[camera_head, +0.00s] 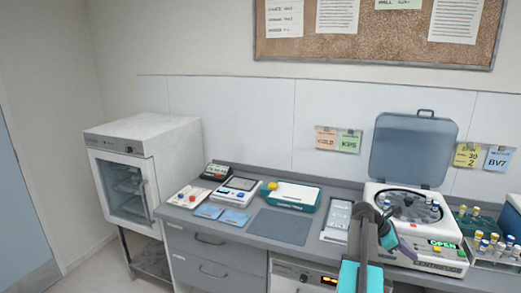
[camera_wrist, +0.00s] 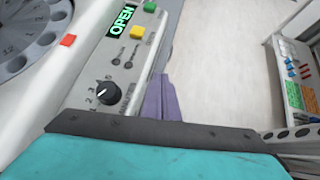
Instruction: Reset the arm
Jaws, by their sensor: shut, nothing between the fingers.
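My arm (camera_head: 365,235) rises at the lower right of the head view, in front of the centrifuge (camera_head: 455,262). My gripper shows as two purple fingers (camera_wrist: 160,82) in the wrist view. The fingers are together and empty, beside the centrifuge's front panel (camera_wrist: 128,75). In the head view my arm covers part of the centrifuge's left front. The centrifuge's lid (camera_head: 413,150) stands up, and its display reads OPEN. A few capped tubes (camera_head: 435,207) stand in its rotor.
Left on the counter are a dark mat (camera_head: 280,226), a teal-and-white box (camera_head: 291,196) and small devices. A glass-door cabinet (camera_head: 125,187) stands far left. Bare floor (camera_wrist: 215,60) shows beside the counter.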

